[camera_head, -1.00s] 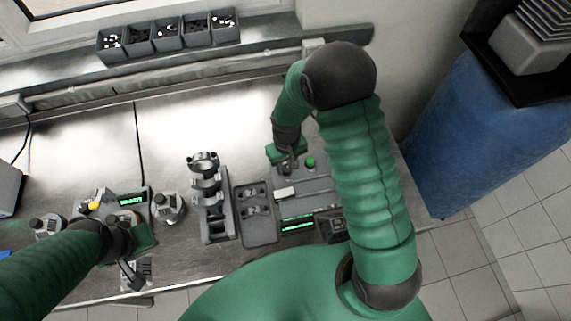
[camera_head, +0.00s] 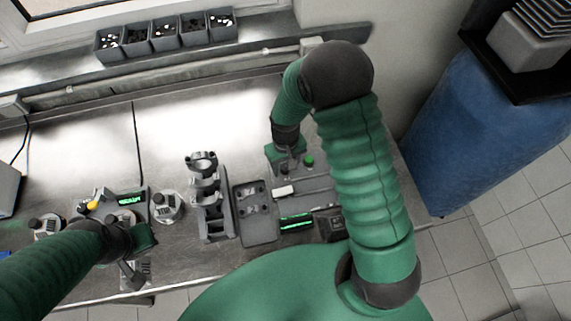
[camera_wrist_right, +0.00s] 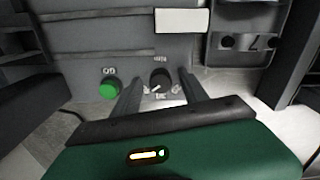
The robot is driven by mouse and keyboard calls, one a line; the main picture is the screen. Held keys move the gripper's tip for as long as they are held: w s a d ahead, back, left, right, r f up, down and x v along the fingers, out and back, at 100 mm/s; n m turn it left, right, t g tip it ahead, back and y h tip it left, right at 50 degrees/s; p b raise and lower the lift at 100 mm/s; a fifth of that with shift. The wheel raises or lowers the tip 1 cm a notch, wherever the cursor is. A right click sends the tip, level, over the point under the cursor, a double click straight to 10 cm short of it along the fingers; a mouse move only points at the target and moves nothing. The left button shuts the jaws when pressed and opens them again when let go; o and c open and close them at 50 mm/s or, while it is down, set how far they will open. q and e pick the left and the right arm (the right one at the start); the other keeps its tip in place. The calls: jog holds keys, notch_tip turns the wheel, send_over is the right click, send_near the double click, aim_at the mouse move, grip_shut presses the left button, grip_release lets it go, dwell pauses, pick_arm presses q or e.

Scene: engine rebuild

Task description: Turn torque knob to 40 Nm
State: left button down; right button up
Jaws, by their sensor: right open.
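The black torque knob (camera_wrist_right: 160,79) sits on the grey panel in the right wrist view, with small white dial marks around it that are too small to read. My right gripper (camera_wrist_right: 162,92) is open, with one finger on each side of the knob. Whether the fingers touch it cannot be told. In the head view my right gripper (camera_head: 288,163) is at the far end of the grey unit (camera_head: 318,187) and hides the knob. My left gripper (camera_head: 132,264) is at the lower left by the bench's front edge; its jaws are unclear.
A green button (camera_wrist_right: 109,89) is left of the knob in the wrist view. A lit green display (camera_head: 296,222) is at the unit's near end. A grey tray (camera_head: 254,213) and an upright holder (camera_head: 211,198) stand to the left. The bench behind is clear.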

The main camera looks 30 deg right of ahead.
aim_at(285, 167)
notch_tip(285, 167, up, 17)
jog(key=b, duration=0.1)
jog(key=shift+w+f, duration=0.1)
dwell(0.3)
